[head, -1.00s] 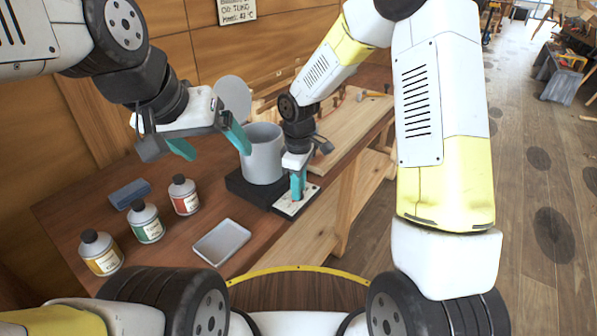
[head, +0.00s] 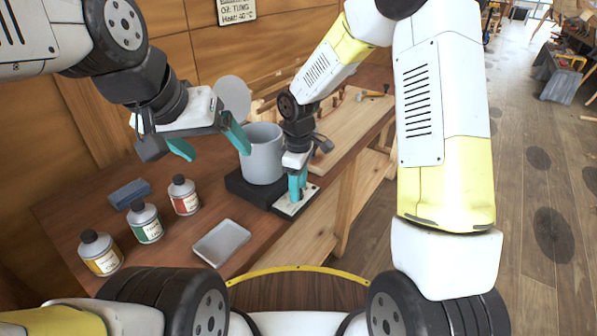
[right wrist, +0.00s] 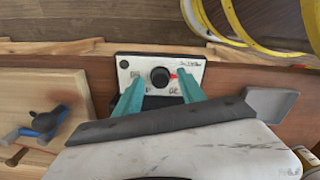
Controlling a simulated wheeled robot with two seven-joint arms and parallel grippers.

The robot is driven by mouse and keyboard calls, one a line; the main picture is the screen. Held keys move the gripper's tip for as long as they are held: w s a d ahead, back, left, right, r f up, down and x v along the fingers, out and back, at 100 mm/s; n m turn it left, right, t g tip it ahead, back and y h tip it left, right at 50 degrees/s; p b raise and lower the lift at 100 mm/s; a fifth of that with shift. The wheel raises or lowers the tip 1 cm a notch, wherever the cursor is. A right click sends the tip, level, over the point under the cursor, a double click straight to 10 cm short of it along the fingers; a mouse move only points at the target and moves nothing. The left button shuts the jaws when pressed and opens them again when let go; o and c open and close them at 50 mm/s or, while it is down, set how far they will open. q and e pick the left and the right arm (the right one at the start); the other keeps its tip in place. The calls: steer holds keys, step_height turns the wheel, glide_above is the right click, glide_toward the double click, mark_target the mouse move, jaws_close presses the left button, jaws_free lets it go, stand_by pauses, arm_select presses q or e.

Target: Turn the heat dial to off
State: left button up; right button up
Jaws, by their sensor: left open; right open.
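The heat dial (right wrist: 160,77) is a round black knob on a pale control plate (right wrist: 133,66), with a red mark at its right side in the right wrist view. The plate is on the front of a black heater base (head: 240,184), which bears a grey pot (head: 265,160). My right gripper (head: 297,186) points down over the plate. Its teal fingers stand open on either side of the dial in the right wrist view (right wrist: 160,84); contact cannot be told. In the head view the gripper hides the dial. My left gripper (head: 208,143) is open and empty, left of the pot.
A round grey disc (head: 232,98) stands behind the pot. Bottles with red (head: 184,197), green (head: 147,224) and yellow (head: 100,255) labels, a blue-grey block (head: 130,193) and a shallow tray (head: 222,243) are on the bench. A wooden workpiece lies behind the right gripper.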

step_height(320, 180, up, 7)
steer(key=shift+r, duration=0.25)
steer(key=shift+d+r, duration=0.1)
steer(key=shift+r, duration=0.05)
steer(key=s+d+r+m+t, duration=0.3)
steer(key=s+d+r+m, duration=0.4)
steer(key=r, duration=0.5)
steer(key=s+d+r+m+t+y, duration=0.1)
steer(key=s+d+r+m, duration=0.1)
steer(key=s, duration=0.4)
steer(key=s+d+r+m+t+y, duration=0.1)
steer(key=s+d+r+m+t, duration=0.1)
steer(key=s+d+r+m, duration=0.1)
steer(key=s+d+m, duration=0.1)
steer(key=s+d, duration=0.1)
steer(key=s, duration=0.1)
steer(key=shift+m, duration=0.3)
arm_select(q)
steer(key=shift+c, duration=0.5)
